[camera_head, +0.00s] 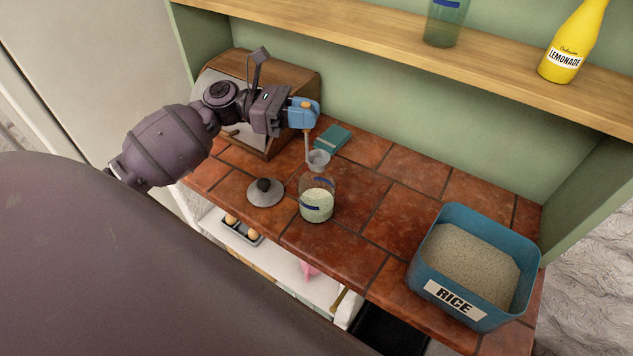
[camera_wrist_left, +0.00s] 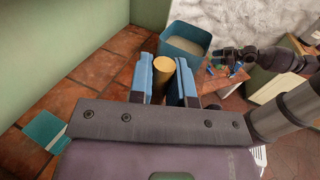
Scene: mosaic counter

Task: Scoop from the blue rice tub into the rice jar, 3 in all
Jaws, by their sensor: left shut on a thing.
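The blue rice tub (camera_head: 432,262), labelled RICE, stands at the right of the tiled counter with pale rice in it. It also shows in the wrist view (camera_wrist_left: 203,37). The clear rice jar (camera_head: 318,185) stands upright near the counter's middle front, partly filled with rice, with a blue mark on its side. My left gripper (camera_head: 303,114) is shut on the scoop's wooden handle (camera_wrist_left: 163,70). The scoop's grey cup (camera_head: 318,158) hangs at the jar's mouth; I cannot tell whether it holds rice. My right gripper (camera_wrist_left: 222,70) shows small in the wrist view, its opening unclear.
A lid with a black knob (camera_head: 265,191) lies left of the jar. A teal box (camera_head: 333,138) and a wooden bread box (camera_head: 285,75) stand behind. A shelf (camera_head: 400,38) above bears a lemonade bottle (camera_head: 573,42) and a green glass (camera_head: 445,22). Tiles between jar and tub are clear.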

